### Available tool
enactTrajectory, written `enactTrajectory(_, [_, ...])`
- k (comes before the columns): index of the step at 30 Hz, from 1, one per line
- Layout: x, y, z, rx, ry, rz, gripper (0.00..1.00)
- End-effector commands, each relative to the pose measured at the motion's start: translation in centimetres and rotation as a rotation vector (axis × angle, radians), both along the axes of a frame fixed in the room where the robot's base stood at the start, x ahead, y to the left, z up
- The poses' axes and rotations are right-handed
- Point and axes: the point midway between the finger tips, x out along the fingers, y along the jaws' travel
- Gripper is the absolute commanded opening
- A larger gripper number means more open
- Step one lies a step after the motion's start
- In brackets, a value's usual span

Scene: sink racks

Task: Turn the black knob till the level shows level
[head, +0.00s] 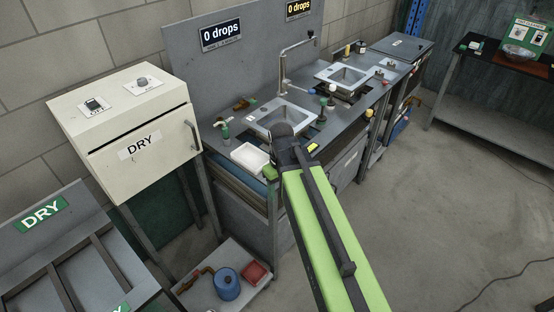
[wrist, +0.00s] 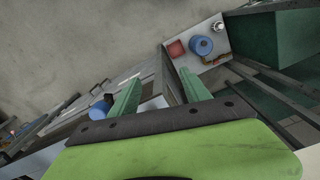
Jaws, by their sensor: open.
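I cannot pick out a clear black knob or a level in either view. On top of the white DRY cabinet (head: 140,132) in the head view are a dark switch-like piece (head: 94,104) and a round grey knob (head: 142,81). My gripper (wrist: 160,77) shows in the wrist view with its two green fingers wide apart and nothing between them. It points down in front of the counter. In the head view my arm reaches to the counter's front left edge and hides part of it.
The counter holds two sinks, the nearer one (head: 283,116) with a tall tap (head: 283,72), and a white tray (head: 250,157). A low shelf holds a blue can (head: 226,284) and a red tray (head: 254,272). A slatted DRY rack (head: 75,250) stands left. Floor (head: 450,210) is clear at right.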

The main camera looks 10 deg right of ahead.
Motion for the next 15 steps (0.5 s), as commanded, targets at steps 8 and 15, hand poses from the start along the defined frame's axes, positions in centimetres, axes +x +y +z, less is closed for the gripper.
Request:
enactTrajectory(8, [8.8,-0.5,14.4,-0.001,0.0,0.688,0.55])
enactTrajectory(15, [11.0,-0.7,16.5,-0.001,0.001,0.93,0.55])
